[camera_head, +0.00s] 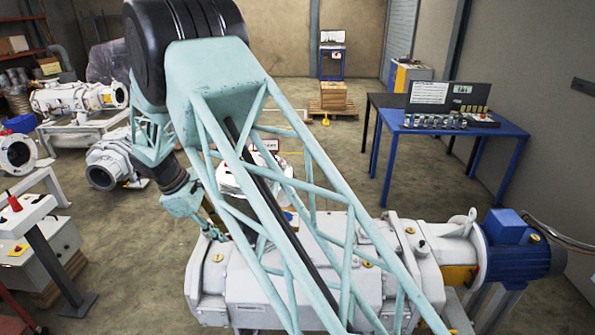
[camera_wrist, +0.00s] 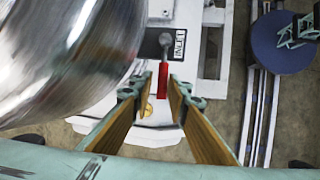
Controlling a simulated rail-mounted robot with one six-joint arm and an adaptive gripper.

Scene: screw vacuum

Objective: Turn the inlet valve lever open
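The inlet valve lever (camera_wrist: 163,80) shows in the wrist view as a red handle on a grey metal stem with a round end. It lies beside a black label with white lettering (camera_wrist: 178,42). My gripper (camera_wrist: 157,88) is open, with its two tan-padded fingers on either side of the red handle's line. The handle's lower end appears between the fingertips, with a gap on both sides; I cannot tell the depth. In the head view my gripper (camera_head: 208,228) is small, close to the left end of the white vacuum pump (camera_head: 265,285). The lever cannot be made out there.
A large shiny metal cylinder (camera_wrist: 65,50) fills the wrist view's upper left, close beside the left finger. In the head view, a blue motor (camera_head: 520,250) is at the pump's right end. A blue table (camera_head: 450,140) stands behind it, and open floor lies beyond.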

